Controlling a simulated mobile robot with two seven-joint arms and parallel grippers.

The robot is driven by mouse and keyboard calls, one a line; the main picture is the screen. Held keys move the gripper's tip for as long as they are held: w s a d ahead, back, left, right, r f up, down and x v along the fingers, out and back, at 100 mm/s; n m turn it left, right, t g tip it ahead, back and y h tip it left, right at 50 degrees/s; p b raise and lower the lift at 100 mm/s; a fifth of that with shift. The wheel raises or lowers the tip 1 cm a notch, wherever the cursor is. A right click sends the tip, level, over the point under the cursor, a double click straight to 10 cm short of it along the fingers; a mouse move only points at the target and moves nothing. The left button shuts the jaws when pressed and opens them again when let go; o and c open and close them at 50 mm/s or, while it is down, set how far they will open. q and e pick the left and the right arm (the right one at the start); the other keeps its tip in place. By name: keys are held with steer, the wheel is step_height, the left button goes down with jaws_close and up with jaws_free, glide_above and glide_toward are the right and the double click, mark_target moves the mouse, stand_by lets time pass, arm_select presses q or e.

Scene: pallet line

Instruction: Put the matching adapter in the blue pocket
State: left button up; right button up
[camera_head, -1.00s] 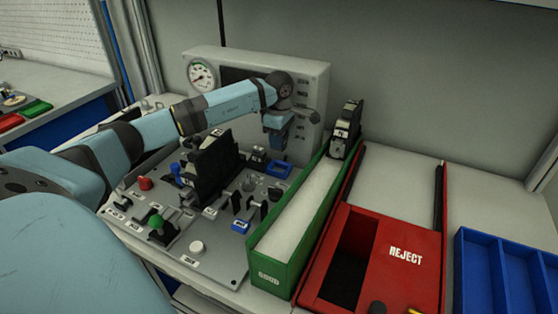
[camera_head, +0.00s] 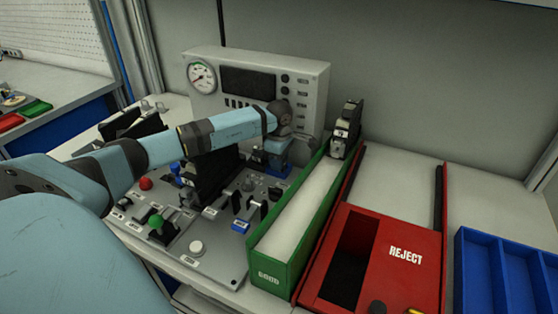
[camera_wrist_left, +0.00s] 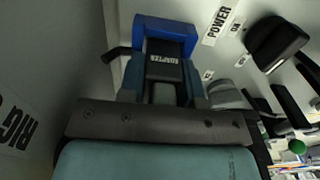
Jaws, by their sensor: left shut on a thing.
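My left gripper (camera_head: 275,163) is low at the back right of the grey panel, by the blue pocket. In the left wrist view, its fingers (camera_wrist_left: 163,90) are shut on a black adapter (camera_wrist_left: 165,70) with a pale printed label. The blue pocket (camera_wrist_left: 167,28) shows as a blue frame around the adapter's far end. I cannot tell how deep the adapter sits in it. In the head view the gripper and arm hide the adapter and most of the pocket. My right gripper is not in view.
The panel carries a black fixture (camera_head: 208,180), a green knob (camera_head: 155,220), a red knob (camera_head: 146,183) and several switches. A gauge box (camera_head: 312,80) stands behind. The green GOOD bin (camera_head: 277,272), red REJECT box (camera_head: 405,265) and blue tray (camera_head: 480,236) lie to the right.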

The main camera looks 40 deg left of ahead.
arm_select(q)
steer(key=shift+s+f, duration=0.1)
steer(key=shift+f, duration=0.35)
steer(key=o, duration=0.8)
steer(key=shift+d+f+b, duration=0.1)
steer(key=shift+f+b, duration=0.05)
steer(key=shift+b, duration=0.15)
steer(key=shift+o, duration=0.2)
steer(key=shift+r+p, duration=0.4)
steer(key=shift+p, duration=0.05)
steer(key=shift+o, duration=0.5)
steer(key=shift+r, duration=0.35)
step_height(320, 180, up, 12)
